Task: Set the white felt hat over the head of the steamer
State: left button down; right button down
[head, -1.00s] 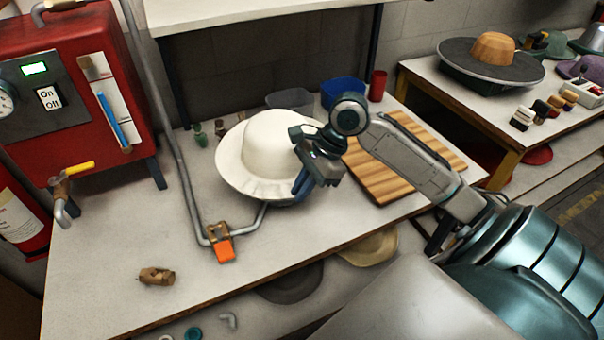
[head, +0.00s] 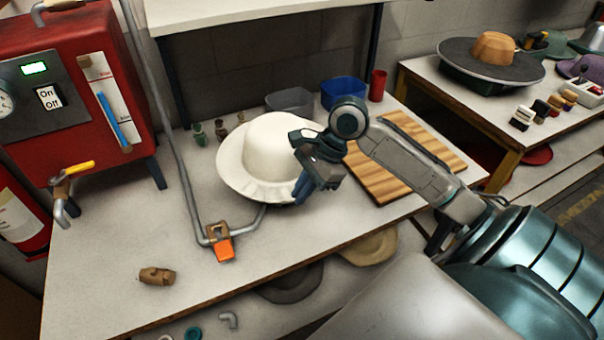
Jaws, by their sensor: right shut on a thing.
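The white felt hat (head: 270,148) is in the middle of the table, crown up and close to level. My right gripper (head: 303,192) is shut on the right side of its brim. The steamer's head is hidden under the hat. Its grey pipe (head: 250,222) runs under the front of the brim, from a brass valve with an orange handle (head: 222,246). I cannot tell whether the hat touches the steamer. My left gripper is not in view.
A red boiler (head: 105,45) stands at the left. A striped wooden board (head: 382,185) lies right of the hat under my arm. Blue (head: 344,92) and grey (head: 290,101) bins stand behind. A brass fitting (head: 156,277) lies at the front left. The front middle is clear.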

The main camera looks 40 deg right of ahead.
jog(key=shift+f, duration=0.4)
jog(key=c, duration=1.5)
grip_release()
jog(key=shift+o, duration=0.2)
jog(key=v, duration=1)
jog(key=shift+r, duration=0.35)
jog(key=shift+d, duration=0.15)
jog(key=shift+s, duration=0.1)
